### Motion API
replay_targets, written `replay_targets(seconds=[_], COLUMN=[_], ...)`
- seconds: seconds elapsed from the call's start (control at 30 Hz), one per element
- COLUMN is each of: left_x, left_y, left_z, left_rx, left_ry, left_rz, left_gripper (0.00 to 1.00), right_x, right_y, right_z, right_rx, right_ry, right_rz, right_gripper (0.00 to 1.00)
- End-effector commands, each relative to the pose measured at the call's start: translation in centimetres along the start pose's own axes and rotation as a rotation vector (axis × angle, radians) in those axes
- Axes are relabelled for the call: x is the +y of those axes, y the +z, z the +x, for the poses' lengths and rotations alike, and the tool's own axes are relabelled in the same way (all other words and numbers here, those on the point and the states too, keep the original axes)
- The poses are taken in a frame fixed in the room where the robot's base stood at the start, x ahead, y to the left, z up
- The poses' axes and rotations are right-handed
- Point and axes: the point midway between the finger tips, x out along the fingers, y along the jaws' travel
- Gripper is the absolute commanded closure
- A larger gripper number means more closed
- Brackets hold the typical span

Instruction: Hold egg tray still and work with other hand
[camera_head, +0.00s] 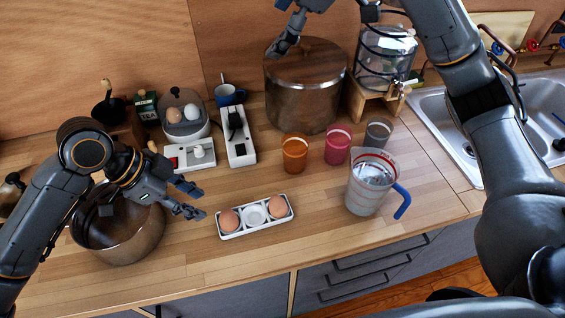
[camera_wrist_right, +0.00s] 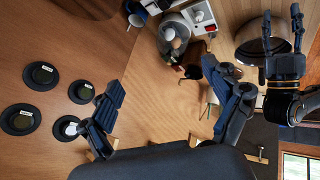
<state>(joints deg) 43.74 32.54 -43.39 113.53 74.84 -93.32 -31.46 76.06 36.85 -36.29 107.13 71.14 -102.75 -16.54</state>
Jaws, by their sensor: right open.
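The white egg tray (camera_head: 254,229) lies on the wooden counter near its front edge. A brown egg (camera_head: 229,220) sits in its left cup and another brown egg (camera_head: 278,207) in its right cup; the middle cup is empty. My left gripper (camera_head: 191,199) is open and empty, left of the tray and apart from it, beside the pot. My right gripper (camera_head: 283,25) is raised at the top of the head view, far from the tray, by the large lidded pot. The right wrist view shows its fingers (camera_wrist_right: 166,95) spread with nothing between them.
A metal pot (camera_head: 120,240) stands at left; an egg cooker (camera_head: 184,120) holding eggs and a power strip (camera_head: 238,135) are behind. Orange (camera_head: 295,153), pink (camera_head: 337,146) and grey cups, and a measuring jug (camera_head: 368,185), stand right of the tray. The lidded pot (camera_head: 305,95) is at the back.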

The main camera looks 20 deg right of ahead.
Motion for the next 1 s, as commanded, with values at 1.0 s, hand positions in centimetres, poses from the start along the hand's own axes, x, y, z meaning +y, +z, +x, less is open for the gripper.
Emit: replay_targets(seconds=[1.0], left_x=[0.0], left_y=[0.0], left_z=[0.0], left_rx=[0.000], left_ry=[0.000], left_rz=[0.000], left_gripper=[0.62], right_x=[-22.1], right_y=[12.1], right_z=[16.4], right_rx=[-0.431], right_ry=[-0.512], right_rz=[-0.332], right_gripper=[0.11])
